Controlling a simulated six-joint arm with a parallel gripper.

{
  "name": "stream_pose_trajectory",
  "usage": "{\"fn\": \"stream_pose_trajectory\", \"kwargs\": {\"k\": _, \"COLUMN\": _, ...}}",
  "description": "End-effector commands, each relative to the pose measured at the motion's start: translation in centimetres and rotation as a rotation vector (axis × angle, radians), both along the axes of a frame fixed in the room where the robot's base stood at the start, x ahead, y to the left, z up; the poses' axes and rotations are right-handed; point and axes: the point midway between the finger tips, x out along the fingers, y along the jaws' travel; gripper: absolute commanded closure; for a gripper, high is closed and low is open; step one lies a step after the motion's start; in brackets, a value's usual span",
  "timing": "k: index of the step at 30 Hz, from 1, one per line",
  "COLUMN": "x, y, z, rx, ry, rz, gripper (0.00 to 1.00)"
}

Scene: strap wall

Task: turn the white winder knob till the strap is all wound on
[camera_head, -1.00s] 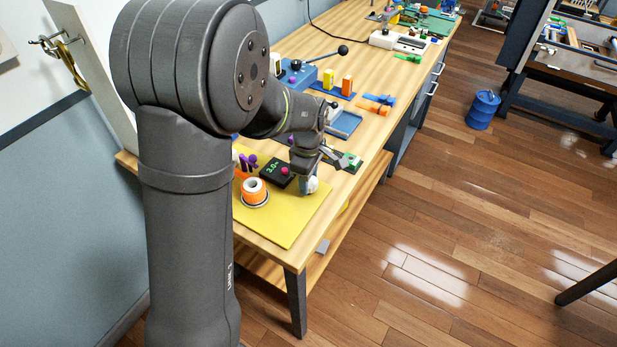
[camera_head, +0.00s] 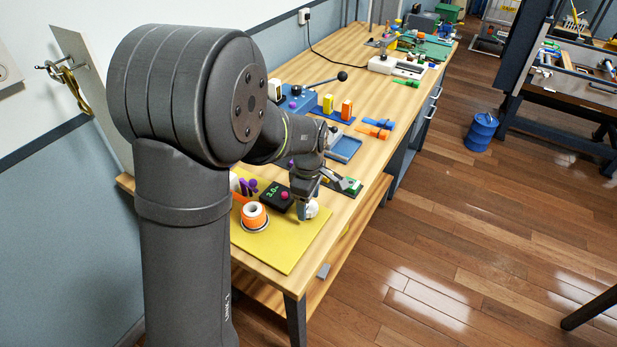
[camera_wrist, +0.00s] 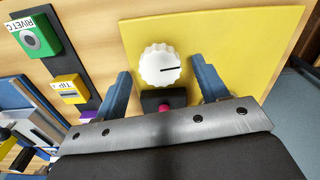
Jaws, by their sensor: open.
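The white knob (camera_wrist: 160,66) has a scalloped rim and a black pointer line, which points right in the wrist view. It sits on the yellow board (camera_wrist: 245,40). In the head view the knob (camera_head: 312,209) is partly hidden behind my gripper (camera_head: 303,214). In the wrist view my gripper (camera_wrist: 160,72) is open, with one blue-grey finger on each side of the knob. Gaps show between the fingers and the knob. I cannot make out the strap for certain in either view.
A black display box (camera_head: 276,196) with a pink button stands beside the knob. An orange roll (camera_head: 253,214) with a white core stands on the board. A green block (camera_wrist: 36,37) and a yellow block (camera_wrist: 70,88) lie beyond the board's edge. The board's front is clear.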

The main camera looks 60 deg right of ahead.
Motion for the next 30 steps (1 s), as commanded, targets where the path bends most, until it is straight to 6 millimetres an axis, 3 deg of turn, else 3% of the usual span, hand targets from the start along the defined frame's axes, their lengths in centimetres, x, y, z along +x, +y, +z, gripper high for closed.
{"fn": "stream_pose_trajectory", "kwargs": {"k": 18, "x": 0.0, "y": 0.0, "z": 13.9, "rx": -0.004, "ry": -0.001, "rz": 0.000, "gripper": 0.33}}
{"fn": "stream_pose_trajectory", "kwargs": {"k": 24, "x": 0.0, "y": 0.0, "z": 16.0, "rx": -0.001, "ry": 0.000, "rz": 0.000, "gripper": 0.33}}
{"fn": "stream_pose_trajectory", "kwargs": {"k": 30, "x": 0.0, "y": 0.0, "z": 16.5, "rx": -0.001, "ry": 0.000, "rz": 0.000, "gripper": 0.33}}
